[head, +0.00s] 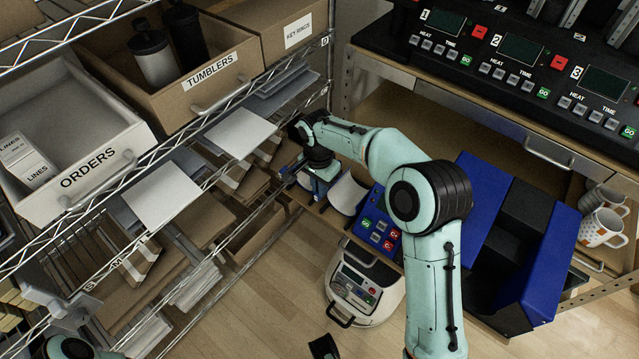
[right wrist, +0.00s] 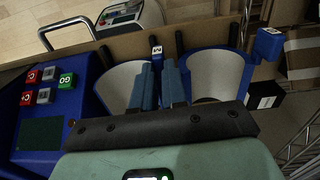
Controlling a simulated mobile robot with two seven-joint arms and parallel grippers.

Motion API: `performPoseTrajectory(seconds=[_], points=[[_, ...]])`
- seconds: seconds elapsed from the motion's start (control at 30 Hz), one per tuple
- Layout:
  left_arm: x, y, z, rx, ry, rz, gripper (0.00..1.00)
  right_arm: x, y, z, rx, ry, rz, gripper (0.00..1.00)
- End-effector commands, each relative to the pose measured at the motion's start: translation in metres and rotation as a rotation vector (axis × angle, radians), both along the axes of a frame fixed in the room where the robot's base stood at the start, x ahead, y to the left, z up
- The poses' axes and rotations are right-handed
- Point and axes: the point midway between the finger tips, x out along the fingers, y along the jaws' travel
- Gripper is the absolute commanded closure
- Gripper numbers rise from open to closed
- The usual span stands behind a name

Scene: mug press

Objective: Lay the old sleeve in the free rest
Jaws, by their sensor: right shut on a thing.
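My right gripper (head: 315,178) reaches down over a wooden tray between the wire shelving and the bench. In the right wrist view its fingers (right wrist: 159,68) are close together, shut on a thin blue part. That part seems to belong to a blue sleeve with a white curved inside (right wrist: 208,74), to the right of the fingers. A second white curved piece with a blue edge (right wrist: 124,82) lies left of the fingers; in the head view a white curved piece (head: 347,194) shows right of the gripper. The fingers hide where the two pieces meet. My left gripper is out of view.
A blue control box (head: 378,222) with red and green buttons stands right of the gripper. A white machine (head: 362,285) sits below it. A blue-and-black stand (head: 512,235) and mugs (head: 602,225) are farther right. Wire shelves with an ORDERS bin (head: 128,168) fill the left.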

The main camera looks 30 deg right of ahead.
Motion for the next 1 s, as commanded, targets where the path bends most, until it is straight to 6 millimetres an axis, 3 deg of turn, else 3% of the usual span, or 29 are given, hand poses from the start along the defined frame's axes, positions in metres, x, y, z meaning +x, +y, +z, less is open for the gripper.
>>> performPoseTrajectory(seconds=[0.27, 0.3, 0.37, 0.57, 0.6, 0.77, 1.0], points=[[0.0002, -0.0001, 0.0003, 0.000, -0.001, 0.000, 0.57, 0.0003, 0.0001, 0.0005, -0.001, -0.001, 0.000, 1.00], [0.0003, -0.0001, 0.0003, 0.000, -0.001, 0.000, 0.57, 0.0003, 0.0001, 0.0005, -0.001, -0.001, 0.000, 0.78], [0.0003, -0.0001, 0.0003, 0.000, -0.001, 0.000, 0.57, 0.0003, 0.0001, 0.0005, -0.001, -0.001, 0.000, 0.58], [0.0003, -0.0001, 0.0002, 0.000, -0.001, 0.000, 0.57, 0.0002, 0.0002, 0.0003, -0.001, -0.001, 0.000, 0.58], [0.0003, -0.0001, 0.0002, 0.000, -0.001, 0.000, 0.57, -0.0001, 0.0003, -0.0004, 0.000, 0.000, 0.000, 0.51], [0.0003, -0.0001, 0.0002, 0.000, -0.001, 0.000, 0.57, -0.0001, 0.0003, -0.0003, 0.000, 0.000, 0.000, 0.00], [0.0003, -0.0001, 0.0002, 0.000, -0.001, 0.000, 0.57, 0.0000, 0.0002, -0.0001, 0.000, 0.000, 0.000, 0.00]])
